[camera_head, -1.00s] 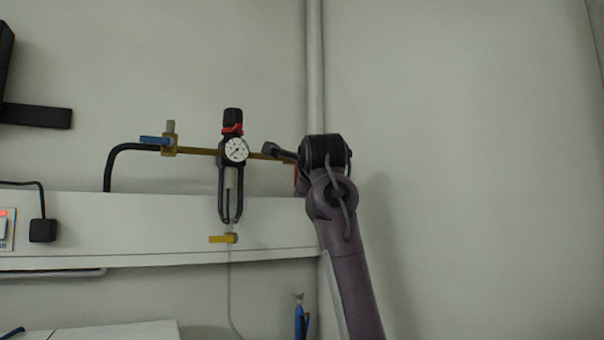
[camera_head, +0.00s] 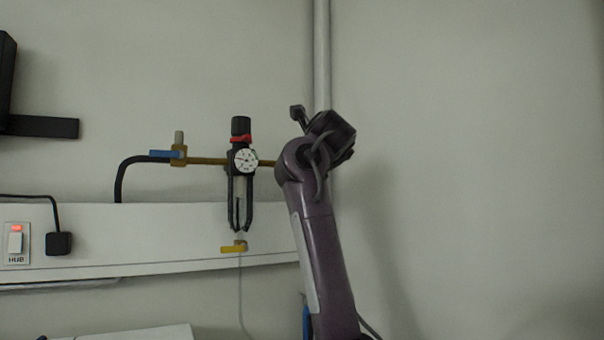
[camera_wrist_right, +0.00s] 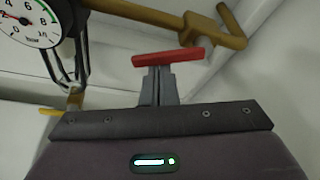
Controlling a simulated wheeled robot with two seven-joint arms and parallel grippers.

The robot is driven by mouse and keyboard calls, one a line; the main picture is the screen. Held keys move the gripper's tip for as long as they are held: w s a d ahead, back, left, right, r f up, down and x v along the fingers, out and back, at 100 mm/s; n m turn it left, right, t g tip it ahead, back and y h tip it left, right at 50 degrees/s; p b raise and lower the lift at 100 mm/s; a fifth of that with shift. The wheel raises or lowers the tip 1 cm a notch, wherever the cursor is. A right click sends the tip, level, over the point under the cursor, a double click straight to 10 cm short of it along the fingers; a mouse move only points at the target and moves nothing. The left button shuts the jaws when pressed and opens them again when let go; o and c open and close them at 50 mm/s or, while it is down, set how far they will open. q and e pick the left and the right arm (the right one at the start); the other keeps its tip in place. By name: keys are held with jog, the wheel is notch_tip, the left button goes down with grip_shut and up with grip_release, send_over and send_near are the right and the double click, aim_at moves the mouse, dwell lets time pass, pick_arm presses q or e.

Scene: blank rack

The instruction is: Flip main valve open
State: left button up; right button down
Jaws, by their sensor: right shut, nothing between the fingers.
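The red valve handle (camera_wrist_right: 168,56) shows in the right wrist view, below a brass valve body (camera_wrist_right: 198,28) on the brass pipe. It lies crosswise in the picture, running roughly along the pipe. My right gripper (camera_wrist_right: 158,72) is shut and empty, its fingertips right at the handle; I cannot tell whether they touch. In the head view my right wrist hides the red handle and the gripper's fingers. The pressure gauge (camera_head: 244,161) hangs on the regulator left of my wrist. It also shows in the wrist view (camera_wrist_right: 30,22). My left gripper is out of view.
A blue lever (camera_head: 164,154) sits on the pipe's left end and a yellow lever (camera_head: 233,249) below the regulator. A white wall trunking (camera_head: 170,235) carries a HUB switch (camera_head: 15,243). A vertical pipe (camera_head: 321,60) runs behind my wrist. The wall to the right is bare.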

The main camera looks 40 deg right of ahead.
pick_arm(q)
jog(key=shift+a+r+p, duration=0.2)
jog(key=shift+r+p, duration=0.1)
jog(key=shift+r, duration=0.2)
pick_arm(e)
jog(key=shift+w+a+r+m+y, duration=0.1)
jog(key=shift+a+r+m+y, duration=0.25)
jog(key=shift+m, duration=0.45)
jog(key=shift+d+r, duration=0.1)
jog(key=shift+d, duration=0.1)
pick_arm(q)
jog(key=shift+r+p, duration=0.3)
pick_arm(e)
jog(key=shift+s+d+r, duration=0.15)
jog(key=shift+s+d, duration=0.1)
jog(key=shift+d, duration=0.4)
